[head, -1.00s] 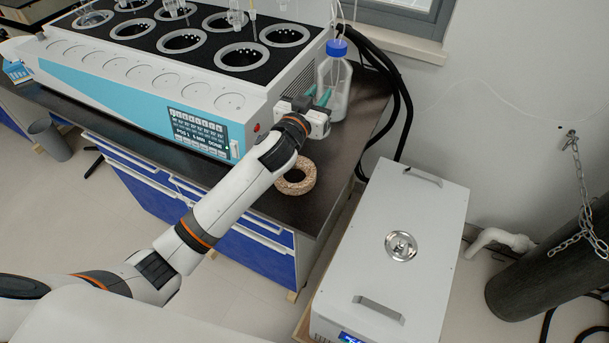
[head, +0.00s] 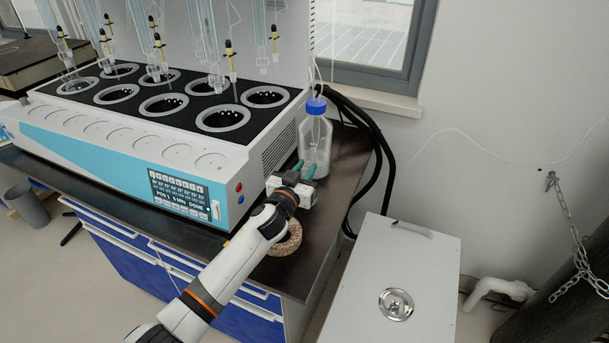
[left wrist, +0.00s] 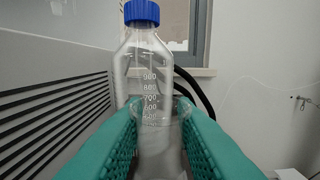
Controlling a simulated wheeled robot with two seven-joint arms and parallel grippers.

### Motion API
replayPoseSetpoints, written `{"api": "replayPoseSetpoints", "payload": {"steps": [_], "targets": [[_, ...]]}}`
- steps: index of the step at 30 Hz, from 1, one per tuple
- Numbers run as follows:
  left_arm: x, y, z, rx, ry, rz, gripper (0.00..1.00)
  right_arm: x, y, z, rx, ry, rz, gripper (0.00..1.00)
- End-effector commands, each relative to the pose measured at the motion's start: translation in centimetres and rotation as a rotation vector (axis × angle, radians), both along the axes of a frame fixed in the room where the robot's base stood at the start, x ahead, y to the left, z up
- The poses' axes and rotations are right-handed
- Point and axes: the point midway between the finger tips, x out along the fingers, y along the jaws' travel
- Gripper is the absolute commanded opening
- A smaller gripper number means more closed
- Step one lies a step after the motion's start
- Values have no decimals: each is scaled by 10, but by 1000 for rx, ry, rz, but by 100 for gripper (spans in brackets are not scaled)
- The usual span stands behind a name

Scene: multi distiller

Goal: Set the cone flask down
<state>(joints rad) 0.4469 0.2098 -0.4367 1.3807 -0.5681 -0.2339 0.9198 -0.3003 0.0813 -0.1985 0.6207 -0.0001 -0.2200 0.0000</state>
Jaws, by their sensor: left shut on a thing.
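My left gripper (head: 304,172) is beside the right end of the distiller, just in front of a blue-capped bottle. In the left wrist view its green fingers (left wrist: 160,135) are shut on a clear glass vessel, which I take to be the cone flask (left wrist: 162,104). Its round rim shows between the fingers, and its lower part is hidden. In the head view I cannot make the flask out clearly. The blue-capped clear bottle (head: 316,150) stands upright on the dark bench; it also shows behind the flask in the left wrist view (left wrist: 141,62). My right gripper is out of view.
A cork ring (head: 287,240) lies on the bench (head: 315,245), partly covered by my left arm. The white and blue distiller (head: 120,135) fills the bench to the left. Black hoses (head: 378,150) hang behind the bottle. A white lidded box (head: 395,265) stands to the right.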

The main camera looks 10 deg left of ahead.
Motion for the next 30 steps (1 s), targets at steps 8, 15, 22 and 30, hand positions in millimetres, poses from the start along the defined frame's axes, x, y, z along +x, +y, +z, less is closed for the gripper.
{"api": "replayPoseSetpoints", "payload": {"steps": [8, 15, 22, 30], "targets": [[0, 0, -6, 1, -2, -1, 0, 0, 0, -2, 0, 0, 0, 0], [0, 0, -10, 0, 0, -1, 33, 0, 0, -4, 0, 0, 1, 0], [0, 0, -10, 0, 0, -1, 46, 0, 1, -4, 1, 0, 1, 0], [-7, 1, -8, 0, 1, -1, 46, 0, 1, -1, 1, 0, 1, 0]]}}
